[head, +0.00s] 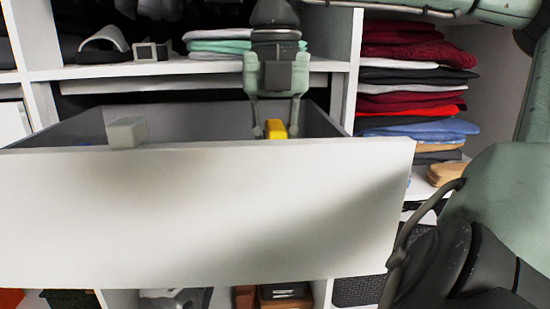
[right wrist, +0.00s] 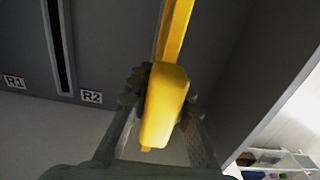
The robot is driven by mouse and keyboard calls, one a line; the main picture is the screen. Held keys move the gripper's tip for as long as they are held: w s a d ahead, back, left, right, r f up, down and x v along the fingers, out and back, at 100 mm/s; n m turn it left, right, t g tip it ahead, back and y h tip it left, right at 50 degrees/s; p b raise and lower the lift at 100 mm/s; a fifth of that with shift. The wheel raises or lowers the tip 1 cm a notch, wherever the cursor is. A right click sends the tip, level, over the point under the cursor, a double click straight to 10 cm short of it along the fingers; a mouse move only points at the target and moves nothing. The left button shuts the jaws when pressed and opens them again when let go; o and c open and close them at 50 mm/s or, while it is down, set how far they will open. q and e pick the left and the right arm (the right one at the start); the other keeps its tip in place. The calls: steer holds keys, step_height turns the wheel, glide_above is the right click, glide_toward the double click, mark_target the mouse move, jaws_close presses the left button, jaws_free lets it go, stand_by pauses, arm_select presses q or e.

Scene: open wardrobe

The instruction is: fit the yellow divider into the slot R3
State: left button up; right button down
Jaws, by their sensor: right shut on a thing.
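The yellow divider (head: 276,128) is inside the open drawer near its right end, with only its top showing above the front panel in the head view. My right gripper (head: 275,130) points down from above and is shut on it. In the right wrist view the yellow divider (right wrist: 165,105) sits between the fingers of the right gripper (right wrist: 160,100), and a narrow yellow strip runs up along the grey wall. The labels R1 (right wrist: 14,82) and R2 (right wrist: 91,96) show left of it. I see no R3 label. Whether the divider is in a slot I cannot tell. My left gripper is not in view.
The drawer's white front panel (head: 200,210) stands across the view. A pale grey block (head: 127,132) rises above its left part. Folded clothes (head: 415,95) fill shelves at right.

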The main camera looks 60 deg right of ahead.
mark_target(275, 124)
steer(key=shift+f+b, duration=1.15)
steer(key=shift+f, duration=0.15)
stand_by(0.4)
steer(key=c, duration=1.3)
jaws_free()
steer(key=shift+r, duration=0.1)
step_height(275, 124, up, 12)
steer(key=shift+f, duration=0.1)
